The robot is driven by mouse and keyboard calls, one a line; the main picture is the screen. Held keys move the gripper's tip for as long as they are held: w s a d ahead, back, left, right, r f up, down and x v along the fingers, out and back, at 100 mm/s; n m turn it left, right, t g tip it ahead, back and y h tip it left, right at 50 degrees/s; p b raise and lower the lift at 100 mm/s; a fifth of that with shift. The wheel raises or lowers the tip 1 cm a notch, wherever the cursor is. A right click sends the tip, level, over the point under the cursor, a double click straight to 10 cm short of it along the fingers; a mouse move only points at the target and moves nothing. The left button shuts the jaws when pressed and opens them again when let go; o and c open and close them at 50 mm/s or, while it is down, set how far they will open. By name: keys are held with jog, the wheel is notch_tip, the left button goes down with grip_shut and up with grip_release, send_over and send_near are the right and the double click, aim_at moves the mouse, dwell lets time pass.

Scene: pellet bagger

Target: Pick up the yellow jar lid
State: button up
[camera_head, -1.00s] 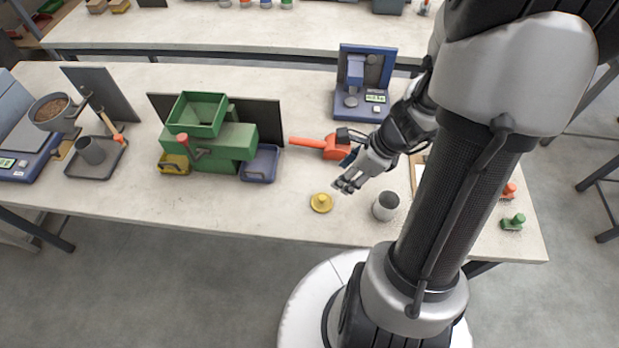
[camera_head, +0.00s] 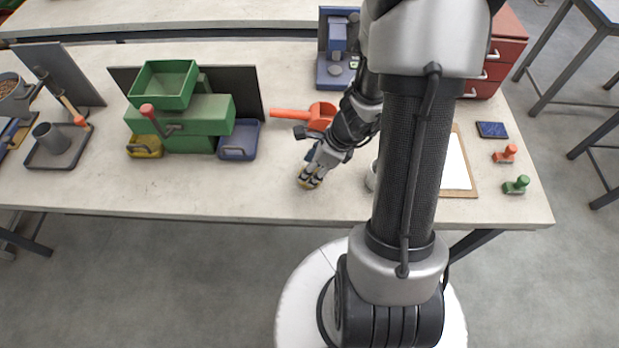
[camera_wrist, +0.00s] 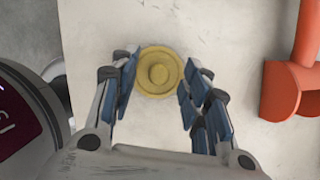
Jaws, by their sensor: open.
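The yellow jar lid (camera_wrist: 159,72) is a round disc with a raised knob in its middle, lying flat on the pale table. In the wrist view it sits between and just beyond the fingertips of my gripper (camera_wrist: 160,78). My gripper is open, with one finger on each side of the lid and nothing held. In the head view my gripper (camera_head: 309,180) points down at the table near its front edge and hides nearly all of the lid.
An orange tool (camera_head: 306,115) lies behind my gripper and shows at the right in the wrist view (camera_wrist: 294,82). A grey cup (camera_head: 371,176) stands close to the right, partly hidden by my arm. A blue tray (camera_head: 239,140) and green bagger (camera_head: 182,115) stand to the left.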

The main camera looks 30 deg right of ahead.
jog(key=shift+f, duration=0.15)
jog(key=shift+c, duration=0.5)
jog(key=c, duration=0.8)
